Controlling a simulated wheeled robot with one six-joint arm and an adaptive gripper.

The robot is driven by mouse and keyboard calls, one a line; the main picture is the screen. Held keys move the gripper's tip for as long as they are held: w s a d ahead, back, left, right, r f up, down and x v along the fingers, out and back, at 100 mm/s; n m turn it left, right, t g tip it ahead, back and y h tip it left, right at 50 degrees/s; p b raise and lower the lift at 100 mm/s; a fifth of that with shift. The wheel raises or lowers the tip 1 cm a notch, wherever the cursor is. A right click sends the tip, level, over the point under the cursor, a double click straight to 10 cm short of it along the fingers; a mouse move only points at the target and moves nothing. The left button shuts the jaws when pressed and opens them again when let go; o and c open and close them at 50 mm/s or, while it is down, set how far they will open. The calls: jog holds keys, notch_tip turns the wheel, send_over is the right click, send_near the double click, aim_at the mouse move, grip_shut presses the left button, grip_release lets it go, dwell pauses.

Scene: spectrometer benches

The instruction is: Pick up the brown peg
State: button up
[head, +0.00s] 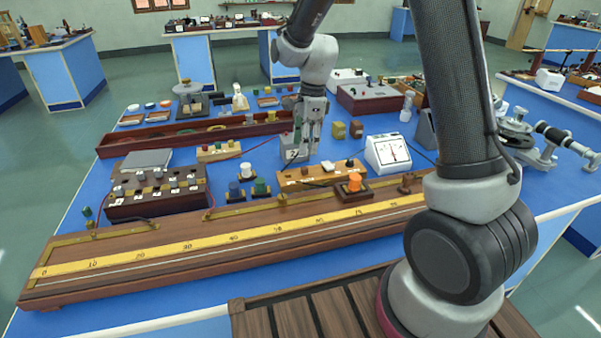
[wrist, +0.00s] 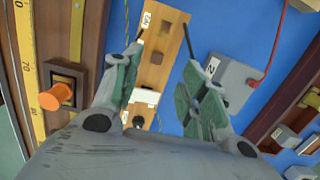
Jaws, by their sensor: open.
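A long light-wood block (head: 322,177) stands on the blue bench, with a small brown peg (head: 304,171), a white piece and a black peg along its top. In the wrist view the block (wrist: 172,45) runs between my fingers, and a brown square peg top (wrist: 155,56) shows on it. Another brown square lies close by, so I cannot tell for sure which is the peg. My gripper (head: 312,150) points down just behind the block in the head view; in the wrist view its fingers (wrist: 164,42) are apart, with nothing held between them.
A grey box (head: 292,150) stands beside my fingers. A wooden block with an orange knob (head: 354,184) and the long ruler board (head: 200,246) lie in front. A white meter (head: 388,153) stands to the right. Bare blue bench is narrow here.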

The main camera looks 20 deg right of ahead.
aim_at(305, 168)
notch_tip(305, 168, down, 8)
jog(key=shift+s+r, duration=0.1)
jog(key=shift+s, duration=0.05)
jog(key=c, duration=0.9)
